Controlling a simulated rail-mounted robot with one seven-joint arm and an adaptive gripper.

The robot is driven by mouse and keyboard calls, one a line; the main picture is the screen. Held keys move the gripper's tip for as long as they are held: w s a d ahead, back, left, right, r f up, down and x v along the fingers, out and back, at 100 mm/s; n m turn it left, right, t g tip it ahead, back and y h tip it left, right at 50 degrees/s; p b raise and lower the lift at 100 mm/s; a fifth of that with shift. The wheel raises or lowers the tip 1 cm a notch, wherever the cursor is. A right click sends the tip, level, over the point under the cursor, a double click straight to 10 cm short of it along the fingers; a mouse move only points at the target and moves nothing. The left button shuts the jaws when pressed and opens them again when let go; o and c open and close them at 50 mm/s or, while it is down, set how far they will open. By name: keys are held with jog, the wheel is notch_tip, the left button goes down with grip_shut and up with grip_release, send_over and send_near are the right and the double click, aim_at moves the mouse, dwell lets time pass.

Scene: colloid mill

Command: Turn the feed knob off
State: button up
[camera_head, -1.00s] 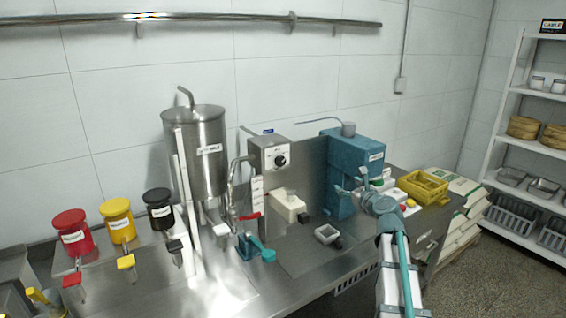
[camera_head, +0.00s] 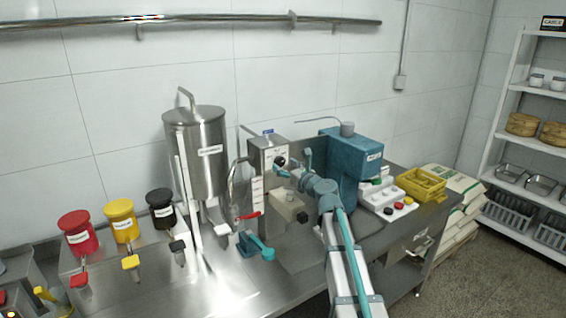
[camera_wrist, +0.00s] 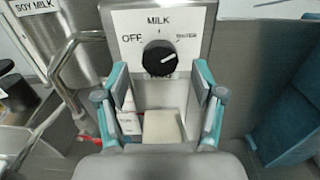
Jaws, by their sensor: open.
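The feed knob (camera_wrist: 159,57) is a round black dial on a pale panel (camera_wrist: 120,22), with OFF at its left, MILK above and a less clear label, seemingly WATER, at its right. Its white pointer mark faces right and slightly up, toward that right label. The knob also shows in the head view (camera_head: 281,161), on the front of a grey metal box (camera_head: 262,150). My gripper (camera_wrist: 160,75) is open in front of the panel. Its two teal fingers stand left and right of the knob, apart from it, with nothing between them gripped.
A steel tank (camera_head: 208,165) labelled soy milk stands left of the box, with a red-handled tap below. A blue machine (camera_head: 352,160) stands right of my gripper, near a button box (camera_head: 388,200) and yellow crate (camera_head: 421,184).

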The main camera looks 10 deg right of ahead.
jog(key=shift+x, duration=1)
jog(key=c, duration=1.1)
jog(key=shift+c, duration=0.2)
